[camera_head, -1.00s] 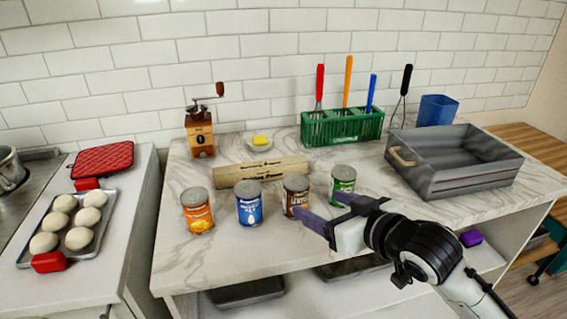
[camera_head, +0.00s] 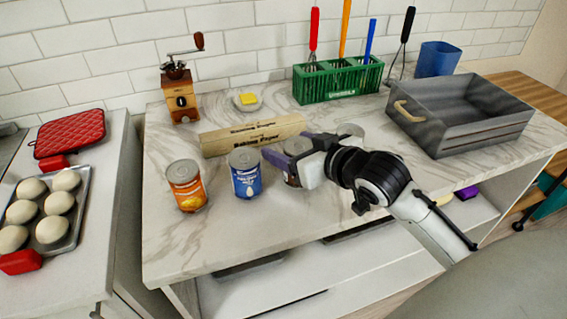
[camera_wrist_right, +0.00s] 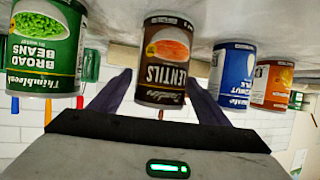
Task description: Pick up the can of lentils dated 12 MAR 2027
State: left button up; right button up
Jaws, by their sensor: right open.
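The brown lentils can (camera_wrist_right: 166,60) shows upside down in the right wrist view, with "LENTILS" on its label. No date is readable on it. In the head view the lentils can (camera_head: 292,181) is mostly hidden behind my right gripper. My right gripper (camera_head: 288,150) is open, with its purple fingers around the can's upper part. In the wrist view the fingers of the right gripper (camera_wrist_right: 158,92) lie on either side of the can, with gaps showing. My left gripper is not in view.
The blue coconut milk can (camera_head: 245,178) and an orange can (camera_head: 187,190) stand to the left. A green broad beans can (camera_wrist_right: 45,50) stands on the other side. A baking paper box (camera_head: 250,137) lies behind. A grey crate (camera_head: 470,133) stands at the right.

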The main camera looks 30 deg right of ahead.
jog(key=shift+w+f, duration=0.35)
jog(key=shift+w, duration=0.2)
jog(key=shift+w+r, duration=0.1)
jog(key=shift+s+r, duration=0.1)
jog(key=shift+s, duration=0.15)
jog(key=shift+c, duration=0.9)
jog(key=shift+r, duration=0.1)
jog(key=c, duration=1.2)
